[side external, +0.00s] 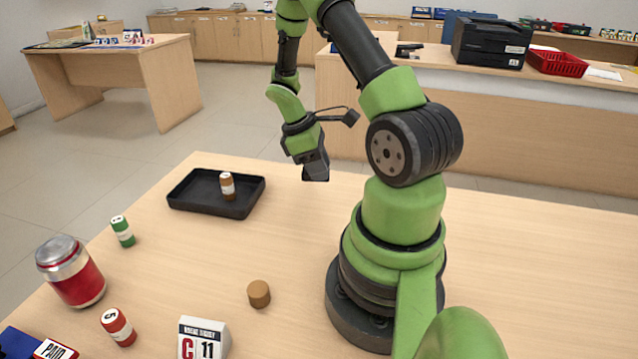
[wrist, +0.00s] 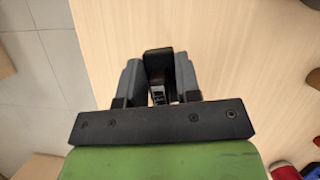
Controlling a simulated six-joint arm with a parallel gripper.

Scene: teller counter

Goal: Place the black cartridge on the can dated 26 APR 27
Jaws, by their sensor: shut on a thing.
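My gripper (side external: 316,172) is shut on a black cartridge (wrist: 158,64), which shows between the two grey fingers in the wrist view. It is held at the table's far edge, right of the black tray; the side view does not show the cartridge clearly. A large red can (side external: 78,285) with a silver top stands at the left of the table. Smaller cans are a green and white one (side external: 122,231), a red and white one (side external: 118,327) marked 5, and a brown and white one (side external: 227,186) in the tray. I cannot read a date on any can.
The black tray (side external: 185,199) lies near the far edge. A brown round stub (side external: 259,294) and a white block (side external: 203,338) reading C 11 stand nearer. A PAID block (side external: 53,350) is at lower left. The table's middle is clear.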

